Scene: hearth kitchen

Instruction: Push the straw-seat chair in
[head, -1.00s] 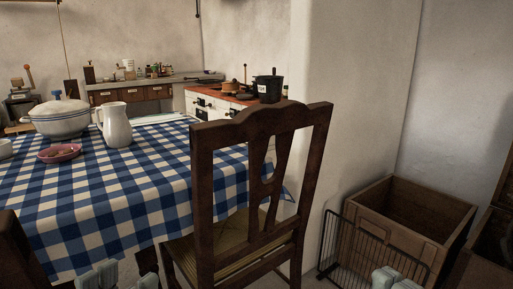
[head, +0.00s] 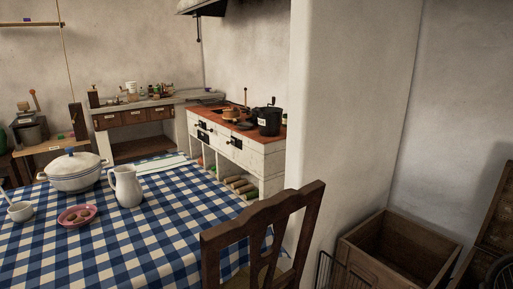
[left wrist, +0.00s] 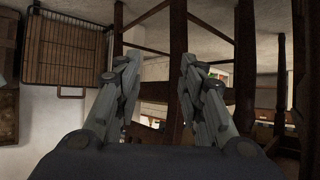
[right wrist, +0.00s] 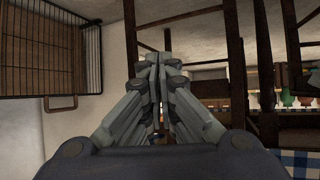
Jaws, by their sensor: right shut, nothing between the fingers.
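The dark wooden straw-seat chair (head: 312,212) stands at the near right side of the table (head: 160,235) with the checked blue-and-white cloth. The head view shows its backrest and only a sliver of seat; the legs are cut off. My left gripper (left wrist: 158,60) is open with nothing held between its fingers; a dark upright post (left wrist: 178,35) shows beyond them. My right gripper (right wrist: 158,60) is shut and empty, with dark wooden posts and rails beyond it. I cannot tell whether either gripper touches the chair. Neither gripper shows in the head view.
A wall corner (head: 345,110) stands close right of the chair. A wooden crate (head: 440,255) and a wire rack (head: 327,270) lie at lower right. A tureen (head: 75,172), a white jug (head: 126,187) and a pink dish (head: 76,216) are on the table. A stove (head: 238,150) stands behind.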

